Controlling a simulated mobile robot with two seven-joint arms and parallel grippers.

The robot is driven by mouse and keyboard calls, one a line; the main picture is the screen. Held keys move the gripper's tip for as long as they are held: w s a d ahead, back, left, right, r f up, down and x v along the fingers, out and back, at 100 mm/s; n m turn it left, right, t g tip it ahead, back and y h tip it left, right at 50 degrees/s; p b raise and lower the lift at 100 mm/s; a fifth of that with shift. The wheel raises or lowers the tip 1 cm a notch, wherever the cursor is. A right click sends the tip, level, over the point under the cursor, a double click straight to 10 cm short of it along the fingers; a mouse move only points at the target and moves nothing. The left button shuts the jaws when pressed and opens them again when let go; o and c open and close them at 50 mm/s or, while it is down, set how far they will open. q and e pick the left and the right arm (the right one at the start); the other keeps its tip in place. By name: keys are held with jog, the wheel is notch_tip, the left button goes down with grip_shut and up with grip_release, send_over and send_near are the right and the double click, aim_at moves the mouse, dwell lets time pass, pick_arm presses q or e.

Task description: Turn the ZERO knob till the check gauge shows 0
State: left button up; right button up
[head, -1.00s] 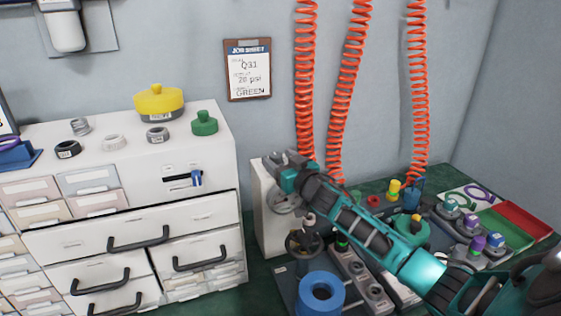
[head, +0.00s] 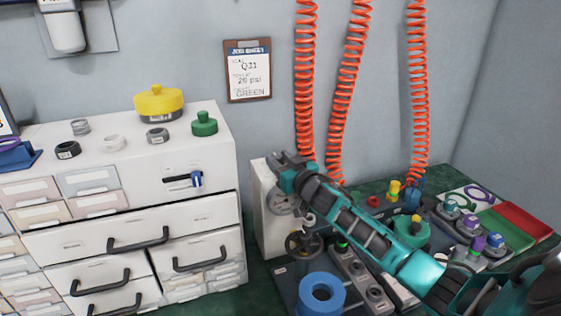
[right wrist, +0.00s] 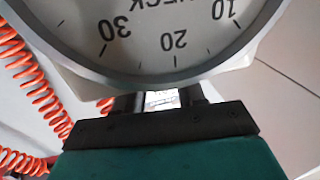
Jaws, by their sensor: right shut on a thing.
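The check gauge (right wrist: 175,30) fills the top of the right wrist view, its dial upside down with 10, 20 and 30 readable. Its needle is out of sight there. In the head view the gauge (head: 280,203) shows only in part, on the white box, behind my right gripper (head: 281,160). My right gripper is at the top of that box. In the right wrist view its fingers (right wrist: 160,101) reach behind the gauge rim, shut on what seems to be the ZERO knob, which the gauge and fingers mostly hide. My left gripper is out of view.
The white box (head: 262,222) stands beside the drawer cabinet (head: 130,235). Orange coiled hoses (head: 306,80) hang behind my right arm. A blue ring (head: 322,291), a handwheel (head: 302,244) and several fittings crowd the green bench. A job sheet (head: 248,72) hangs on the wall.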

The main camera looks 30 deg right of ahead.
jog(key=shift+a+m+h+b, duration=0.3)
jog(key=shift+m+h+b, duration=0.25)
jog(key=shift+m+h, duration=0.4)
jog(key=shift+w+a+m+g+h+b, duration=0.1)
jog(key=shift+m+g+h+b, duration=0.3)
jog(key=shift+h+b, duration=0.5)
jog(key=shift+m+h+b, duration=0.45)
jog(key=shift+h, duration=0.3)
jog(key=shift+g+h, duration=0.3)
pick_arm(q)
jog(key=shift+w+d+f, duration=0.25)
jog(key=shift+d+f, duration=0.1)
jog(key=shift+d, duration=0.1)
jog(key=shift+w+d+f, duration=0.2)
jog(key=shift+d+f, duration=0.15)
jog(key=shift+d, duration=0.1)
pick_arm(e)
jog(key=shift+r, duration=0.1)
jog(key=o, duration=1.1)
jog(key=shift+c, duration=0.2)
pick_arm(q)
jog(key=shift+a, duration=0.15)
